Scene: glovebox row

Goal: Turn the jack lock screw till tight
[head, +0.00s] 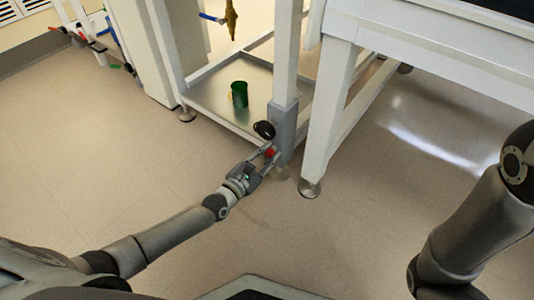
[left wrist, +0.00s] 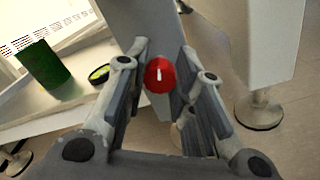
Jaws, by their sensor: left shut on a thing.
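The jack lock screw shows as a red knob (head: 270,152) low on the grey jack sleeve (head: 284,128) around a white frame leg. In the left wrist view the red knob (left wrist: 159,75) has a white mark on its face, standing nearly upright. My left gripper (head: 267,156) reaches the knob from the front, low near the floor. Its two fingers stand either side of the knob, shut on it. The fingertips' contact is partly hidden behind the knob and finger pads. My right arm shows at the right edge, but its gripper is out of view.
A green cup (head: 240,94) stands on the metal lower shelf (head: 205,97) behind. A white table leg with a round foot (head: 310,188) is close on the right. The floor in front is clear.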

